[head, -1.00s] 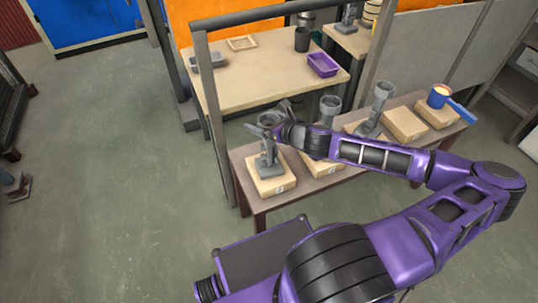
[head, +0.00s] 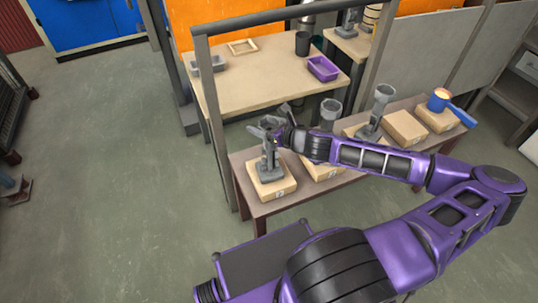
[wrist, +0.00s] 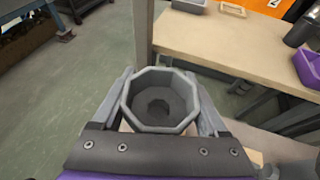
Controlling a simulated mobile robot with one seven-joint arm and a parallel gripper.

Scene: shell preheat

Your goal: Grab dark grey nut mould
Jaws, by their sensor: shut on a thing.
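The dark grey nut mould (head: 268,160) stands upright on a wooden block (head: 279,188) at the left end of the low brown bench. In the wrist view its wide octagonal cup (wrist: 160,122) faces the camera, with a round hollow inside. My gripper (head: 271,128) is at the mould's top and shut on it. In the wrist view one finger of my gripper (wrist: 160,78) lies along each side of the cup. The mould's base rests on or very near the block; I cannot tell which.
Other grey moulds (head: 330,112) (head: 381,100) stand on blocks to the right, partly behind my arm. A table (head: 265,85) with a purple tray (head: 323,69) stands behind a grey post frame (head: 213,130).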

